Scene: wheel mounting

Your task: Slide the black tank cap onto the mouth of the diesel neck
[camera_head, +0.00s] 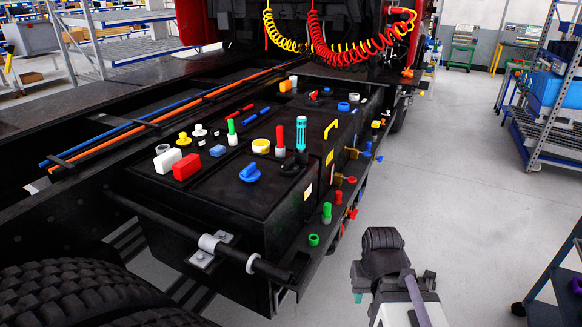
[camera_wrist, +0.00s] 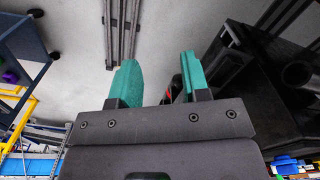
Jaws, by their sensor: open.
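My gripper (camera_wrist: 158,82) is open in the wrist view, with two teal fingers apart and nothing held between them. In the head view my arm is at the lower right, beside the truck's tank; only a small teal part of the gripper shows there. A small black part (camera_head: 290,168) lies on the tank top near a teal upright piece; it may be the black tank cap, but I cannot tell surely. I cannot pick out the diesel neck among the many fittings. My gripper is apart from all of them.
The black tank box (camera_head: 215,215) carries several coloured caps and fittings, including a blue cap (camera_head: 249,173), red block (camera_head: 187,167) and yellow handle (camera_head: 331,128). A bar with a silver clamp (camera_head: 208,246) juts out in front. Shelving (camera_head: 550,100) stands right; the grey floor between is free.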

